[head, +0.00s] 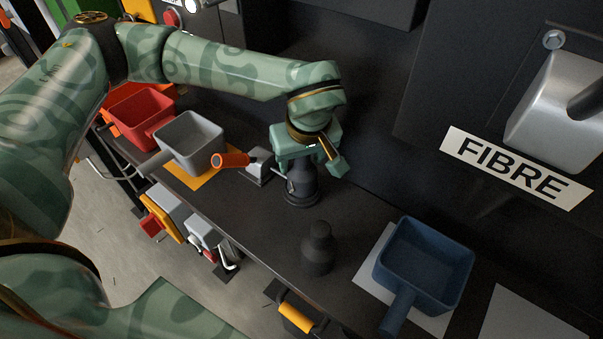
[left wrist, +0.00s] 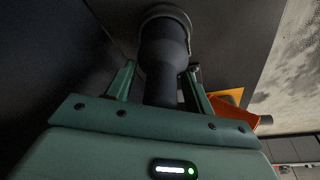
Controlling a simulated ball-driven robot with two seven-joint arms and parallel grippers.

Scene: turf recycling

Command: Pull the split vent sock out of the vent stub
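A dark grey sock-like piece (head: 303,187) stands upright on the bench under my left gripper (head: 304,166); I take it to be the split vent sock on its stub. In the left wrist view the same dark piece (left wrist: 163,55) runs between the two fingers of my left gripper (left wrist: 162,70), with a paler round collar (left wrist: 165,12) at its far end. The fingers stand on either side of it, with narrow gaps showing. No split can be made out. A similar dark piece (head: 319,250) stands alone nearer the bench front. My right gripper is not in view.
A blue bin (head: 424,265) stands right; a grey bin (head: 190,138) and red bin (head: 140,112) stand left. An orange-handled tool (head: 232,160) is close beside my left gripper. A dark wall with a FIBRE sign (head: 515,168) rises behind the dark bench (head: 262,215).

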